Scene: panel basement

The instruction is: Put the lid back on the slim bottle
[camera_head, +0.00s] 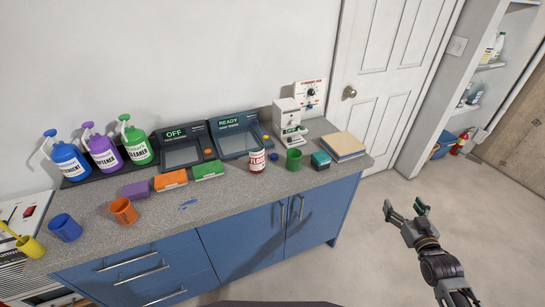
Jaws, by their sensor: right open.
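A red-and-white labelled bottle (257,160) stands upright on the grey counter, in front of the panel marked READY; I cannot tell for sure that it is the slim bottle. My right gripper (405,207) is open and empty, over the floor to the right of the counter and well apart from the bottle. My left gripper is not in view.
The grey counter (225,206) has a bare front strip. Pump bottles (103,152) stand at the back left. Shelves (490,66) hold further bottles.

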